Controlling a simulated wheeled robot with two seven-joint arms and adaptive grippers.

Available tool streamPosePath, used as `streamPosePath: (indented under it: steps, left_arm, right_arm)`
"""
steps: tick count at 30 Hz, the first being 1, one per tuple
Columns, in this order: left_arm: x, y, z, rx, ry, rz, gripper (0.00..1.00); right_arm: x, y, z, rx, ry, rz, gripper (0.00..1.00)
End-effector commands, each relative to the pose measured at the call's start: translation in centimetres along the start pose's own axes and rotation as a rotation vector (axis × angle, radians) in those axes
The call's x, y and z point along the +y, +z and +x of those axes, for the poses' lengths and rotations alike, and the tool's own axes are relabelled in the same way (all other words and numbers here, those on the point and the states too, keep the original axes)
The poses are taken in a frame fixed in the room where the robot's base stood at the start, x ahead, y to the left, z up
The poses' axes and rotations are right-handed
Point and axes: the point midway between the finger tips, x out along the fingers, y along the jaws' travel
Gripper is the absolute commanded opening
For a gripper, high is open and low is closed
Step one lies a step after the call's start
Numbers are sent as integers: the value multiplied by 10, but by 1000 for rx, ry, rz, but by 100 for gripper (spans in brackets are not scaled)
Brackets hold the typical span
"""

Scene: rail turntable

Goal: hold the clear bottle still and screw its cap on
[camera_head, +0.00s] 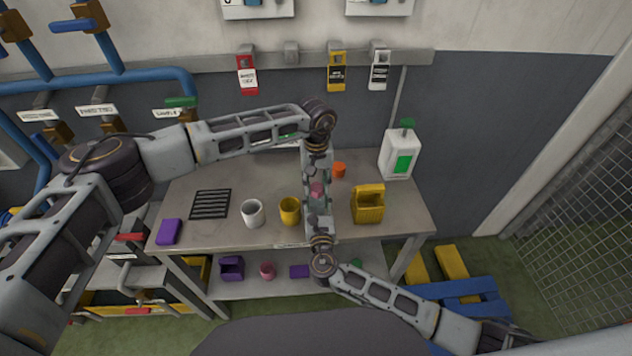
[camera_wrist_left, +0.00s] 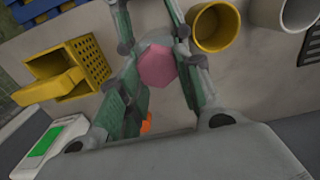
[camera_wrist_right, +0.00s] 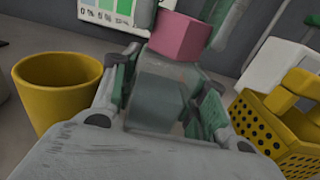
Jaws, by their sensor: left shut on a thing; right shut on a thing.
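The pink cap (camera_head: 317,190) is between the fingers of my left gripper (camera_head: 317,176), which points down from above. In the left wrist view the cap (camera_wrist_left: 157,66) shows as a pink, many-sided top with a finger on each side. The clear bottle (camera_wrist_right: 157,100) is grey and see-through in the right wrist view. My right gripper (camera_wrist_right: 165,88) is shut around its body from the near side. The cap (camera_wrist_right: 178,38) is directly above the bottle's top; whether the threads meet cannot be told. In the head view the grippers mostly hide the bottle.
On the grey bench (camera_head: 200,238) stand a yellow cup (camera_head: 290,211) and a white cup (camera_head: 252,214), left of the grippers. A yellow basket (camera_head: 367,204) is close on the right. An orange piece (camera_head: 339,170) and a white canister (camera_head: 397,156) are behind. A purple block (camera_head: 168,232) lies left.

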Motion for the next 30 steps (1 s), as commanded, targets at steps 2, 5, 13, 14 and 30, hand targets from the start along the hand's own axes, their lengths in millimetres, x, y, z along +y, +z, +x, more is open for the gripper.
streamPosePath:
  steps: [2,5,13,14,30]
  left_arm:
    - [0,0,0,0,0,18,6]
    - [0,0,0,0,0,23,6]
    - [0,0,0,1,0,27,6]
    - [0,0,0,1,0,33,6]
    - [2,0,0,1,-1,314,6]
  right_arm:
    - [0,0,0,0,0,0,1]
    - [0,0,0,0,0,0,1]
    - [0,0,0,0,0,0,1]
    - [0,0,0,0,0,0,1]
    - [0,0,0,0,0,0,1]
